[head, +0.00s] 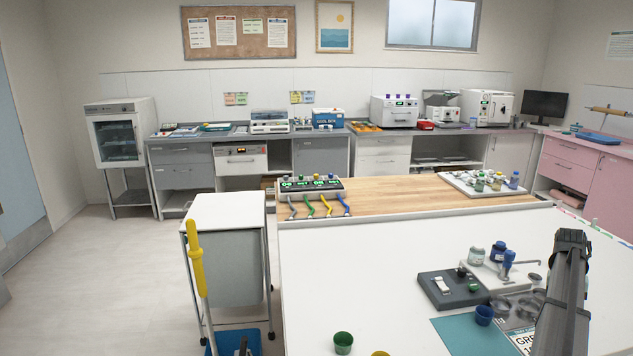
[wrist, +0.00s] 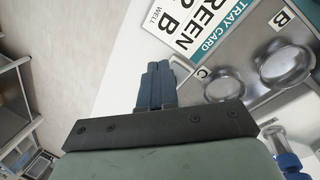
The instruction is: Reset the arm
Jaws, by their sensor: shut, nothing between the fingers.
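My gripper (wrist: 156,85) shows in the wrist view with its two blue-grey fingers together and nothing between them. It hangs over the white tabletop, beside a metal tray (wrist: 265,105) with round wells marked B and C. A tray card (wrist: 190,28) with "GREEN" and "WELL B" lies at the tray's edge, apart from the fingertips. In the head view my dark arm (head: 566,290) stands at the right and hides part of the tray and card. I cannot make out the fingertips there.
The white worktop (head: 360,265) is clear at its middle left. A dark grey device (head: 452,289), a blue cup (head: 484,315), a teal mat (head: 465,336) and small bottles are left of my arm. A green cup (head: 343,342) stands near the front. A white trolley (head: 228,210) is left of the table.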

